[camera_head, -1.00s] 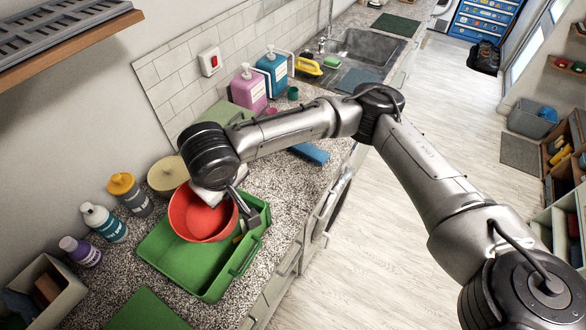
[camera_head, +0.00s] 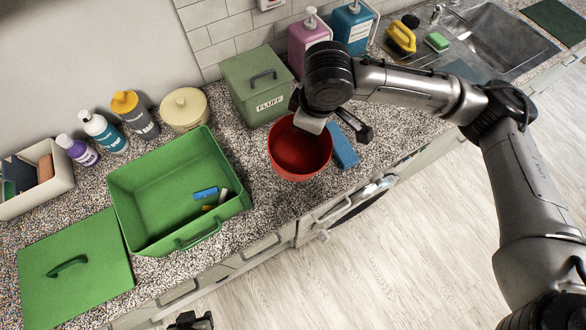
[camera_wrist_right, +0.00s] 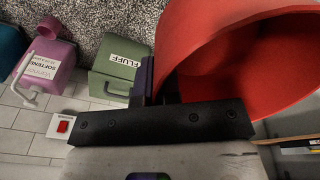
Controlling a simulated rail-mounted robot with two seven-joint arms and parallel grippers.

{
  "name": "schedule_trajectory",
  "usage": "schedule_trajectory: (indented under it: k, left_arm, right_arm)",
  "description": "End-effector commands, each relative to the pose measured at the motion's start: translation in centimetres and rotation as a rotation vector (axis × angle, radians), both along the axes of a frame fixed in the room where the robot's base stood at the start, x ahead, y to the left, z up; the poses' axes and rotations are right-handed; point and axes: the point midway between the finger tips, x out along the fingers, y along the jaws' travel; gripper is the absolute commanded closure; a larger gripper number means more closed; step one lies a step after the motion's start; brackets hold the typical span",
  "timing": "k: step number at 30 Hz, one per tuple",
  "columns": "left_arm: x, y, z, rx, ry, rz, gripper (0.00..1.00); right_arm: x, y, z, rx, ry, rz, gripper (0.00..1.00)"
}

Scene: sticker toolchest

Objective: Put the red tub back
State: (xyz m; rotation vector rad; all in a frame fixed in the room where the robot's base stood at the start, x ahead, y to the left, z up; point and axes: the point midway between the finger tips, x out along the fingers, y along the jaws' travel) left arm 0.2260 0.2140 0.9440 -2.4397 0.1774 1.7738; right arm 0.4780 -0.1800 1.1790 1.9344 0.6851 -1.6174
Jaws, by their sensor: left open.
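The red tub (camera_head: 299,150) is round, open-topped and upright in the head view, right of the open green box. My right gripper (camera_head: 333,126) is at its back right rim and is shut on it. The tub fills the upper right of the right wrist view (camera_wrist_right: 250,70). I cannot tell whether its base touches the counter. My left gripper (camera_head: 190,321) is open and empty at the bottom edge of the head view, partly cut off.
The green box (camera_head: 150,185) holds a few small blue, yellow and white pieces; its lid (camera_head: 75,275) lies left. Behind the tub are a green FLUFF box (camera_head: 255,85) and a beige lidded pot (camera_head: 185,108). A blue item (camera_head: 343,148) lies right of the tub.

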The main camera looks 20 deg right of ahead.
Motion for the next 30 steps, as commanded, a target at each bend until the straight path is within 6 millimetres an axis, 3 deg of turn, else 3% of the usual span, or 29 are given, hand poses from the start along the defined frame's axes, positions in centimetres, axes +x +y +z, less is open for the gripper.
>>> schedule_trajectory:
  k: [1,3,15,25,30]
  left_arm:
    - [0.0,0.1,-1.3,0.002,0.0,0.0,0.57]
    - [0.0,0.2,-2.1,0.005,0.0,-0.001,0.57]
    - [0.0,0.4,-6.1,0.013,0.0,-0.004,0.57]
    - [0.0,0.2,-7.4,0.004,0.0,0.0,0.57]
    - [0.0,-0.1,-7.1,-0.003,0.0,0.004,0.57]
  right_arm:
    - [-0.2,0.4,-1.7,0.002,0.019,0.112,1.0]
    - [-0.5,0.8,-2.9,-0.001,0.041,0.279,1.0]
    - [-2.2,2.9,-9.2,-0.086,0.136,1.166,1.0]
    - [-2.9,3.6,-11.4,-0.149,0.158,1.519,1.0]
    - [-1.2,4.1,-12.5,-0.156,0.163,1.555,1.0]
